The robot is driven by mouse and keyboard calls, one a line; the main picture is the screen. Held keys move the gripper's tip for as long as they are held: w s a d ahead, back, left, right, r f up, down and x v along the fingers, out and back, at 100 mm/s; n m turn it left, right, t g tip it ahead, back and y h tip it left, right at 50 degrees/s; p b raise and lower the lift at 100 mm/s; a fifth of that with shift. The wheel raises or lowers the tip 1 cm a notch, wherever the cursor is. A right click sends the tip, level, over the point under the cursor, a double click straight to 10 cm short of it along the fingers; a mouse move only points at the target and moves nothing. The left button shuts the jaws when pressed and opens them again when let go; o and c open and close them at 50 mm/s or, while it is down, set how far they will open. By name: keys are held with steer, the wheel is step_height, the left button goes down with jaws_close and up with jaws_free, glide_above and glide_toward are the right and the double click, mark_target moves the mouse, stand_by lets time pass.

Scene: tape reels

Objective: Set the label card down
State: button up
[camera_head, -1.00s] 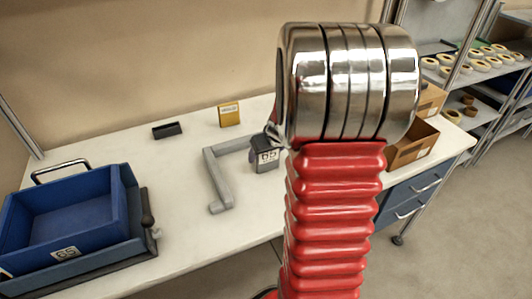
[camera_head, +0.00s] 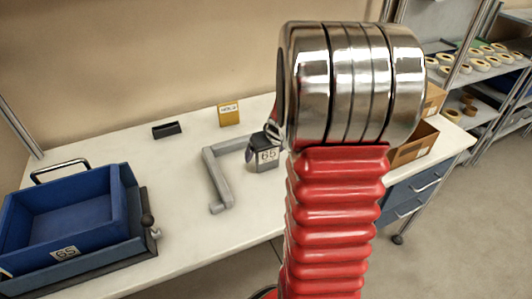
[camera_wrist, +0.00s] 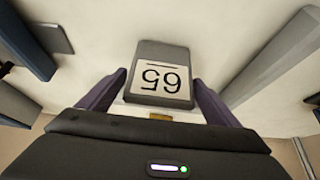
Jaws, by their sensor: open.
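The label card (camera_head: 267,155), white with a dark 65, sits against the face of a dark grey block-like holder (camera_head: 263,166) on the white table. In the wrist view the card (camera_wrist: 160,80) reads upside down, and the grey holder (camera_wrist: 163,50) shows behind and around it. My gripper (camera_wrist: 162,82) is open, with one dark finger on each side of the card and a gap visible at each side. In the head view my arm hides most of the gripper.
A grey angled bar (camera_head: 220,180) lies just left of the holder. A blue bin (camera_head: 70,215) stands at the left. A yellow box (camera_head: 229,115) and a small black block (camera_head: 166,130) stand further back. Cardboard boxes (camera_head: 412,147) are behind my arm at the right.

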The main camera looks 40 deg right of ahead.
steer(key=v, duration=1.1)
steer(key=shift+a+r, duration=0.1)
steer(key=shift+r, duration=0.1)
stand_by(0.4)
steer(key=s+a+r+n+y, duration=0.15)
steer(key=a+r, duration=0.25)
steer(key=a, duration=1.3)
steer(key=s+a+r+n, duration=0.1)
steer(key=s+a, duration=0.9)
steer(key=a, duration=0.2)
steer(key=shift+s+r+n, duration=0.25)
steer(key=shift+s+n, duration=0.1)
steer(key=shift+s, duration=0.05)
